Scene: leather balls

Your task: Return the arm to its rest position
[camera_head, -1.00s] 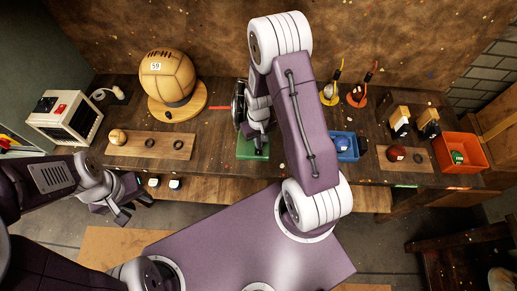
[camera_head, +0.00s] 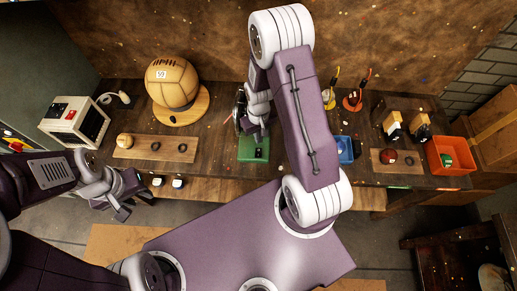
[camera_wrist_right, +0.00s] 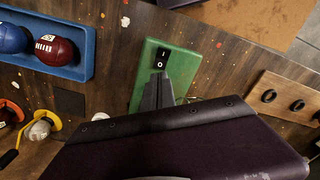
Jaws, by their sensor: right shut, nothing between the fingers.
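My right arm reaches over the middle of the bench in the head view. Its gripper (camera_head: 258,137) points down over a green board (camera_head: 246,155). In the right wrist view the right gripper's fingers (camera_wrist_right: 157,88) are together with nothing between them. Their tips are close to a black rocker switch (camera_wrist_right: 160,58) on the green board (camera_wrist_right: 183,67); I cannot tell whether they touch it. My left gripper (camera_head: 133,207) is at the left, in front of the bench edge, with its fingers apart and empty.
A large tan ball (camera_head: 171,83) sits on a round wooden stand (camera_head: 188,115). A blue tray (camera_wrist_right: 88,38) holds a blue ball (camera_wrist_right: 12,38) and a dark red ball (camera_wrist_right: 55,50). A ring board (camera_head: 125,153), an orange bin (camera_head: 436,162) and a white box (camera_head: 65,127) stand on the bench.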

